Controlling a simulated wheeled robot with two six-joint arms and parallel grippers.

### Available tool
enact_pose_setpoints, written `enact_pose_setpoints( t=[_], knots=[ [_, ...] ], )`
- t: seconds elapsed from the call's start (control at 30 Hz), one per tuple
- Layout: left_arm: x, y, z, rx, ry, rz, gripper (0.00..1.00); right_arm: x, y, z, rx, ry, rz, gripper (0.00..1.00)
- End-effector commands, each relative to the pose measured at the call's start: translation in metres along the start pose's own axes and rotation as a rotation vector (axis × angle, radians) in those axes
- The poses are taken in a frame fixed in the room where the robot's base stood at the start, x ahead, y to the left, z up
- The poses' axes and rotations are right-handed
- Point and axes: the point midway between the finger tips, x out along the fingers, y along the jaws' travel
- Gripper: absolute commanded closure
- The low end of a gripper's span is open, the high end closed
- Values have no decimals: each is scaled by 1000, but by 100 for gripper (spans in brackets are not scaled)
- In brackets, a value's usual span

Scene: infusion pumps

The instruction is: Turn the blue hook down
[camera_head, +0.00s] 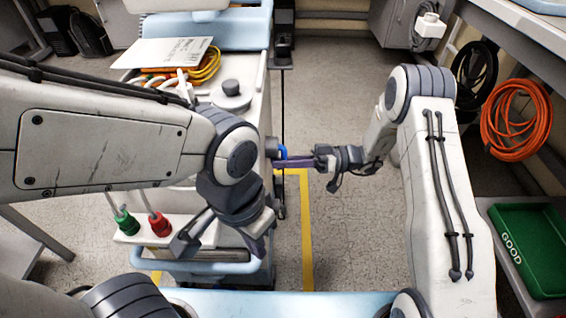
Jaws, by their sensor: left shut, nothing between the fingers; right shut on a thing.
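The blue hook (282,152) is a small bright blue curved piece at the right side of the white cart, near a grey knob. My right gripper (293,161) reaches in from the right with its fingers pointing left. It is shut on the blue hook, though the exact contact is small and hard to see. My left gripper (184,243) hangs below its wrist over the cart's front, left of and below the hook. It is shut and empty.
The white cart (258,105) carries yellow cables (205,68), a paper sheet (165,52) and a grey-lidded round part (231,92). Green (127,222) and red (160,224) connectors stand at its front. A green tray (530,245) lies right.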

Motion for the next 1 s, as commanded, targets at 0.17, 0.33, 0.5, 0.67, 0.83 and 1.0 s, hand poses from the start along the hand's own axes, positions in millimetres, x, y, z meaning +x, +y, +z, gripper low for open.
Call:
enact_pose_setpoints(
  t=[0.17,0.33,0.5,0.67,0.83,1.0],
  knots=[
    [0,0,0,0,0,0,100,0,1,4,6,-7,2,100],
    [0,0,0,0,0,0,100,0,1,4,7,-7,2,50],
    [0,0,0,0,0,0,100,0,0,2,5,-4,1,50],
    [0,0,0,0,0,0,100,-1,0,1,3,-2,1,50],
    [-5,0,0,0,0,0,100,-19,0,0,4,1,4,50],
    [-12,1,-1,0,0,0,100,-54,0,0,3,1,5,50]
  ],
)
